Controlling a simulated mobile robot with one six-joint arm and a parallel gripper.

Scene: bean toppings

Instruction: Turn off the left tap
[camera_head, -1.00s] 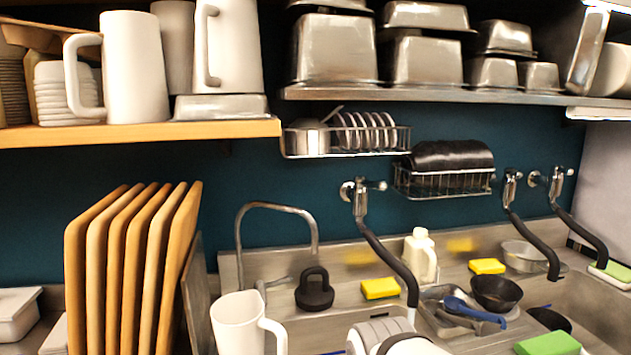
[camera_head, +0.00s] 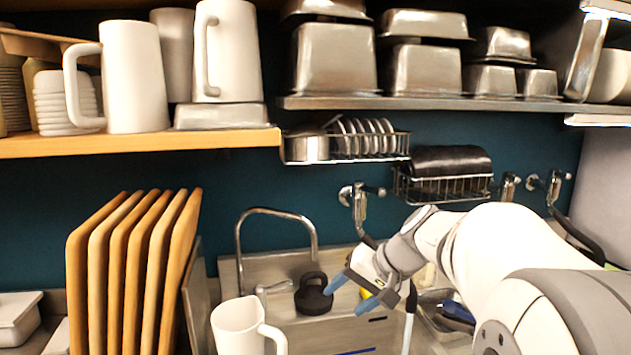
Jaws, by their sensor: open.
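The left wall tap (camera_head: 359,196) is chrome, with a black hose spout, and sits on the dark wall under the rack. Most of its hose is hidden behind my arm and gripper. A pale water stream (camera_head: 408,330) shows below the hose end. My gripper (camera_head: 352,294) is open and empty, with its two blue-tipped fingers apart, pointing down and left. It is in front of and below the tap's handle, apart from it in the picture, beside the black weight-like object. A gooseneck faucet (camera_head: 275,210) stands further left on the sink.
A white pitcher (camera_head: 240,328) stands at the front left of the sink, near a black handled object (camera_head: 313,294). Wooden boards (camera_head: 135,270) stand upright at left. Wire racks (camera_head: 349,157) and a metal shelf (camera_head: 430,102) overhang the taps. My arm covers the right sink area.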

